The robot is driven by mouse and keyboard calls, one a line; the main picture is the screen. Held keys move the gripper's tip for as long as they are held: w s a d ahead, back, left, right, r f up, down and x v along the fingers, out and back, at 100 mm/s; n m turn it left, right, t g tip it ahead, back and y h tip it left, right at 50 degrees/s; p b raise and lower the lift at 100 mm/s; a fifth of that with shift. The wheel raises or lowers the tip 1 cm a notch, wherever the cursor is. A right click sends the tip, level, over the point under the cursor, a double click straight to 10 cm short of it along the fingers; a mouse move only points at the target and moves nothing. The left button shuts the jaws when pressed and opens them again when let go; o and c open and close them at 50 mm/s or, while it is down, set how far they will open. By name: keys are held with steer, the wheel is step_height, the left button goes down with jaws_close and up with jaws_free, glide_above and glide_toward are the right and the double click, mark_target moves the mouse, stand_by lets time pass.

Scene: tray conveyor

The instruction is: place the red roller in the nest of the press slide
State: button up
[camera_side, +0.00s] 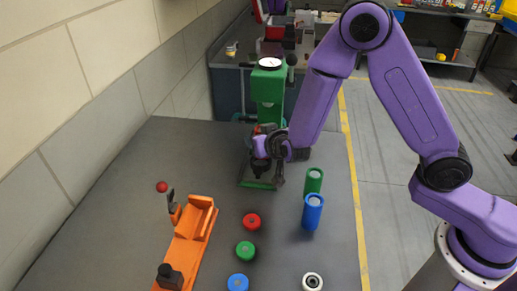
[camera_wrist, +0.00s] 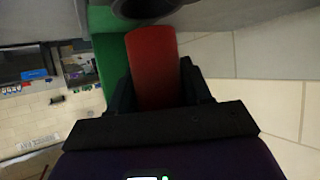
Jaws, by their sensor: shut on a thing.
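My gripper (camera_wrist: 155,95) is shut on the red roller (camera_wrist: 152,65), which sticks out beyond the dark fingers in the wrist view. In the side view my purple arm reaches to the green press (camera_side: 268,88), and my gripper (camera_side: 262,165) is in front of its column, above the green base (camera_side: 257,183). The roller is hard to make out there. In the wrist view a dark round part (camera_wrist: 145,8) lies close past the roller's far end, with green press body (camera_wrist: 108,50) beside it. I cannot make out the nest or whether the roller touches anything.
A green roller (camera_side: 313,181) and a blue roller (camera_side: 313,212) stand upright right of the press. Red (camera_side: 251,221), green (camera_side: 245,249) and blue (camera_side: 238,282) round pieces lie in front, near an orange fixture (camera_side: 190,240). A red ball (camera_side: 162,186) is at left.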

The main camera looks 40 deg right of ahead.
steer(key=shift+w+f, duration=0.2)
steer(key=shift+a+f, duration=0.1)
steer(key=shift+f, duration=1.55)
steer(key=shift+f, duration=0.1)
steer(key=o, duration=1.2)
steer(key=v, duration=1.2)
